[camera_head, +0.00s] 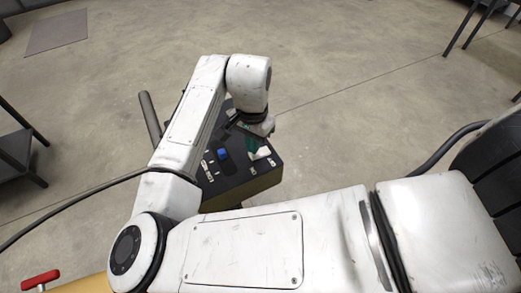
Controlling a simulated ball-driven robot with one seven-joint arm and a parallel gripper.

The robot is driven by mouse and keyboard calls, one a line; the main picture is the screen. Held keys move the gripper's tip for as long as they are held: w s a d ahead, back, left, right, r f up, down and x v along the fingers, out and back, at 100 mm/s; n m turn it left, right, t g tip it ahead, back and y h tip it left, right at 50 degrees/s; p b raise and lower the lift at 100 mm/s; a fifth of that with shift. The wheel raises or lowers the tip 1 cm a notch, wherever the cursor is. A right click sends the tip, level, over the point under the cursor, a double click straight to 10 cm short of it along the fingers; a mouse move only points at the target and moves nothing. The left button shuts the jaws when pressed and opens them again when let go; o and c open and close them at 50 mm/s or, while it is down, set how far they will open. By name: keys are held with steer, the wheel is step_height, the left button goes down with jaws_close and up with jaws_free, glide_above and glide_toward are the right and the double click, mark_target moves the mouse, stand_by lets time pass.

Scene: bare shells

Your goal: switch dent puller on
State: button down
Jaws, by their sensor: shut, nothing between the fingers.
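The dent puller (236,183) appears to be the dark box with a control panel on top and a yellowish front side, standing on the floor under my arm. Its top carries a blue knob (223,154), several small white labels or buttons, and a green and white part (262,152) at the right. A dark bar-like handle (150,116) rises at its left. My gripper (252,142) points down over the right part of the panel, close above or touching it; I cannot tell which. It is shut and empty. My arm hides the panel's left and back parts.
A dark stand (20,152) is at the left edge, and dark table legs (468,28) are at the upper right. A red handle (40,280) on a yellow body shows at the lower left. The concrete floor behind the box is clear.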

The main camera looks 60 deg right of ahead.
steer(key=shift+f+b, duration=0.65)
steer(key=shift+f, duration=0.35)
stand_by(0.8)
steer(key=shift+r, duration=0.15)
step_height(320, 180, up, 7)
steer(key=p, duration=0.6)
stand_by(0.6)
